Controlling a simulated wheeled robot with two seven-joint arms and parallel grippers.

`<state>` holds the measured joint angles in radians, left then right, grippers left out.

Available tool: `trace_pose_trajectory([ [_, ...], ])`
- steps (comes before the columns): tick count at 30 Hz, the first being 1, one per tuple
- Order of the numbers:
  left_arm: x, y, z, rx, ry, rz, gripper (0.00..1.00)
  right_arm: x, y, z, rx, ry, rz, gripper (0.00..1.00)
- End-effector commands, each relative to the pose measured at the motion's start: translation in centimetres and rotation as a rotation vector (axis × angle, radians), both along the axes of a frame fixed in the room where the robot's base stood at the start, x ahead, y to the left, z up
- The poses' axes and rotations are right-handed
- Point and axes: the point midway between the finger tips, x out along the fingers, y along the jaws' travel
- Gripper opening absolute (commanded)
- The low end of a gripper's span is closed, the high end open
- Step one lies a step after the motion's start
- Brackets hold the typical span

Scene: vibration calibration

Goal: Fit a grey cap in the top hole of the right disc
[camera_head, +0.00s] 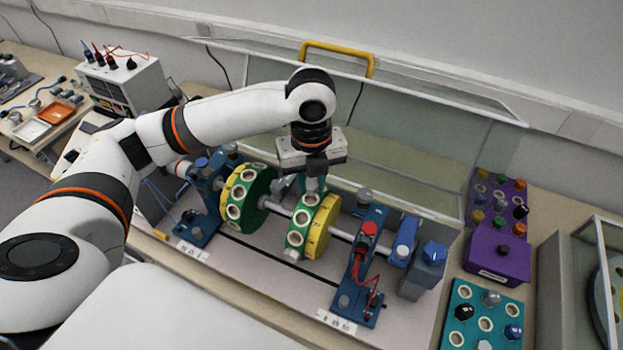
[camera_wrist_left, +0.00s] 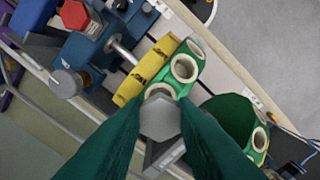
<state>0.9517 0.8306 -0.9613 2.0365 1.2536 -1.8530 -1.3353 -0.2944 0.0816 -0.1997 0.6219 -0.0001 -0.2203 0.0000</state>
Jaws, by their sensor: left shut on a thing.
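The right disc (camera_head: 321,229), green-rimmed with a yellow face, sits on the shaft with white-ringed holes around its rim. My left gripper (camera_head: 313,187) is directly above its top. In the left wrist view, the green fingers (camera_wrist_left: 160,125) are shut on a grey hexagonal cap (camera_wrist_left: 160,117). The cap is at the top hole (camera_wrist_left: 160,91) of the right disc (camera_wrist_left: 150,71) and covers part of its pale ring. I cannot tell whether the cap is seated or just above the hole. Other rim holes (camera_wrist_left: 185,68) look open. My right gripper is out of view.
The left disc (camera_head: 260,189) is on the same shaft, close by. Blue supports, one with a red knob (camera_head: 370,228), flank the discs. A purple box (camera_head: 497,258) and a teal tray (camera_head: 470,289) stand right. A raised clear cover with a yellow handle (camera_head: 338,49) is behind.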

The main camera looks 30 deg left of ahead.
Motion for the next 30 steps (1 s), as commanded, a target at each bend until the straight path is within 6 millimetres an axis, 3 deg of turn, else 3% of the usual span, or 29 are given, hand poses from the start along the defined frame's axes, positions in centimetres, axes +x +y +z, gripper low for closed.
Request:
trace_pose_trajectory([
  [1, 0.0, 0.0, -0.8, -0.001, -0.001, 0.000, 0.05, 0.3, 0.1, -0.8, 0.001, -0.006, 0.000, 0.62],
  [7, 0.0, 0.0, -1.1, -0.001, -0.001, 0.000, 0.05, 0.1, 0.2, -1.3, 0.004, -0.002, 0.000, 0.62],
  [30, 0.0, 0.0, -1.5, 0.000, 0.000, 0.001, 0.05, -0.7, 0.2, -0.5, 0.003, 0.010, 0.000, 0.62],
])
